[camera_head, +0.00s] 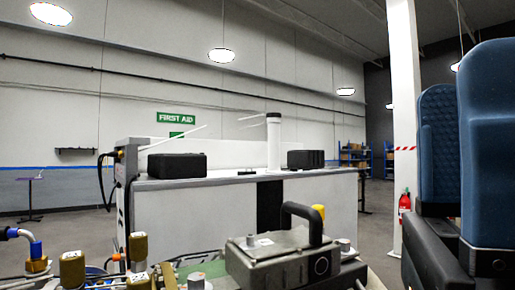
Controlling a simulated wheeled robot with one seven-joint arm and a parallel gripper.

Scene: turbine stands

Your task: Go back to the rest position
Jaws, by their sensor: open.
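My gripper is not in view, and no part of my arm can be made out for certain. The rest position itself is not marked by anything I see. In front of me at the bottom is a grey metal unit (282,262) with a black handle on top. To its left are brass-coloured fittings (72,267) and hoses, cut off by the bottom edge.
A long white counter (190,215) stands beyond, bearing two black cases (177,166) and a white cylinder (273,142). Blue seats (487,150) fill the right side. A white post (404,120) and red extinguisher (404,203) stand beside them. Grey floor shows between.

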